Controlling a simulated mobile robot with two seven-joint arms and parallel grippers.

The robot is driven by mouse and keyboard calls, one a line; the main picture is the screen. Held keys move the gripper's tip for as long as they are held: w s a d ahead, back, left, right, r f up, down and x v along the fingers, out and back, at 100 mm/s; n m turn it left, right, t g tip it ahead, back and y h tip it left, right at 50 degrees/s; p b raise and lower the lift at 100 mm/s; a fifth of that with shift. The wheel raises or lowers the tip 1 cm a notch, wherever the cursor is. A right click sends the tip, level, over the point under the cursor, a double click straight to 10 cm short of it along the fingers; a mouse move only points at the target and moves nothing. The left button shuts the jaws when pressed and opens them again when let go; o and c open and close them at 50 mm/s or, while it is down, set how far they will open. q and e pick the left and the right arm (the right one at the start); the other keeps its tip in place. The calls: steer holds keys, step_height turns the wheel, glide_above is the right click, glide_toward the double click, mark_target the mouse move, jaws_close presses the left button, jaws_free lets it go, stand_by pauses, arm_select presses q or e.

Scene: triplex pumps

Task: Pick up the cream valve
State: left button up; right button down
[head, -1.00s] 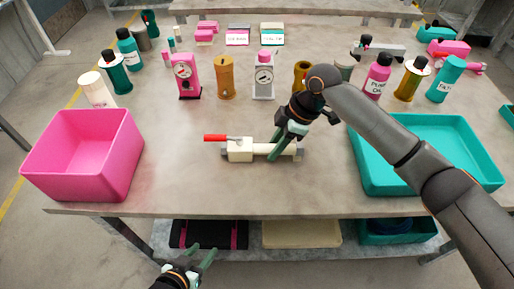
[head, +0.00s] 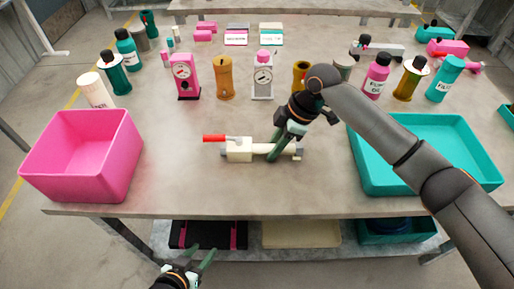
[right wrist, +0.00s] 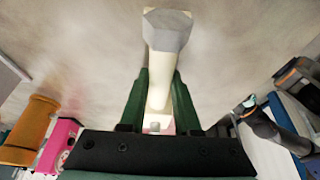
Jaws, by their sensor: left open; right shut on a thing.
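The cream valve (head: 239,152) lies on its side near the front middle of the grey table, its red handle (head: 214,138) pointing left and a grey end to the right. My right gripper (head: 273,154) reaches down from above and is shut on the valve's cream pipe section. In the right wrist view the valve (right wrist: 161,65) runs between the two green fingers, its grey hexagonal end beyond them. The valve appears to rest on the tabletop. My left gripper (head: 202,262) is open and empty in front of the table, below its edge.
A pink bin (head: 82,178) stands at the left and a teal tray (head: 440,186) at the right. Pink, ochre and grey pump-like units (head: 188,78) and several bottles (head: 376,78) stand behind the valve. The table around the valve is mostly clear.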

steer(key=shift+r, duration=0.15)
step_height(320, 180, up, 10)
steer(key=shift+r, duration=0.2)
steer(key=shift+f, duration=0.15)
stand_by(0.4)
steer(key=shift+f+b, duration=0.9)
steer(key=shift+f, duration=2.9)
steer(key=shift+f, duration=0.35)
steer(key=shift+f+b, duration=0.3)
steer(key=shift+f, duration=0.4)
steer(key=shift+f, duration=0.35)
